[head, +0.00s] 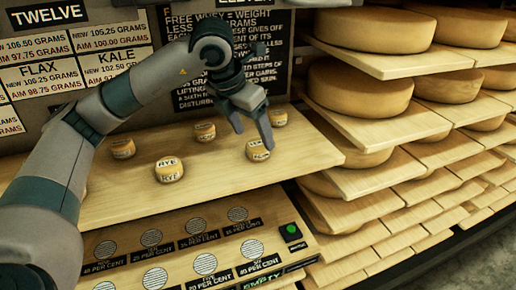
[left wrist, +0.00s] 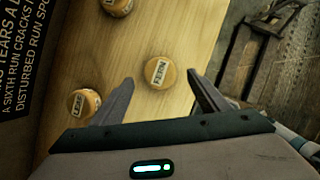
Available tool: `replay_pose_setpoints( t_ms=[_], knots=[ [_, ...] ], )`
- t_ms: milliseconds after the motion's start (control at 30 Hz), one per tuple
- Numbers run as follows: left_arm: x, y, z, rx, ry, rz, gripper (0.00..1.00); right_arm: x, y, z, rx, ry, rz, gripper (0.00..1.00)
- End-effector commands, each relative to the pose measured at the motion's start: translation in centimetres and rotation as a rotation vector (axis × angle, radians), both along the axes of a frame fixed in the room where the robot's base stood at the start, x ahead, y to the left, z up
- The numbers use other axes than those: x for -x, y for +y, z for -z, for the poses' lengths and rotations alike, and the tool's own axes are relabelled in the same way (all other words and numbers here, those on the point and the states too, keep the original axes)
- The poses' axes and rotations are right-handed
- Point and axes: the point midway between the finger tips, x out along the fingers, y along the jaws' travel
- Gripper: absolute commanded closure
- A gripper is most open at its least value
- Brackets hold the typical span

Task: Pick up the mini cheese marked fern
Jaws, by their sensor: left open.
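The mini cheese marked FERN (left wrist: 160,72) is a small round yellow cheese with a white label, lying on the wooden board in the left wrist view. In the head view it appears to be the cheese (head: 257,151) at the right part of the board, its label not clearly readable. My left gripper (head: 254,138) is open above and beside it. In the wrist view the cheese shows between and slightly ahead of the two fingertips (left wrist: 160,80), with nothing held. My right gripper is not in view.
Other mini cheeses stand on the board: one marked RYE (head: 169,169), one at left (head: 123,148), one behind (head: 205,132), marked LEEK in the wrist view (left wrist: 83,103), and one at back right (head: 278,117). Shelves of large cheese wheels (head: 360,90) stand close on the right.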

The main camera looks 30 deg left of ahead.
Motion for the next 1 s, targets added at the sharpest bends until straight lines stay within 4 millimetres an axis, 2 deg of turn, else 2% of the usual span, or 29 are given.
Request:
replay_pose_setpoints(
  t_ms=[33, 100, 300, 867, 1000],
  knots=[
    [-0.2, 0.0, 1.2, -0.001, 0.004, 0.000, 0.32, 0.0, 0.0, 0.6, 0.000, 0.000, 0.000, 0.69],
    [-0.5, -0.2, 2.1, 0.001, 0.004, 0.000, 0.32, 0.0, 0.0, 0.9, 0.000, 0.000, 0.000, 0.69],
    [-1.4, -0.4, 4.1, 0.001, 0.002, -0.001, 0.32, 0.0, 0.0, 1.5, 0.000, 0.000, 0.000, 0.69],
    [-1.6, -0.4, 4.4, 0.001, 0.001, 0.000, 0.32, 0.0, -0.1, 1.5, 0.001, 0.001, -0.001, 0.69],
    [-1.6, -0.4, 4.4, 0.001, 0.001, 0.000, 0.63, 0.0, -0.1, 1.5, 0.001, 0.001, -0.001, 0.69]
  ],
)
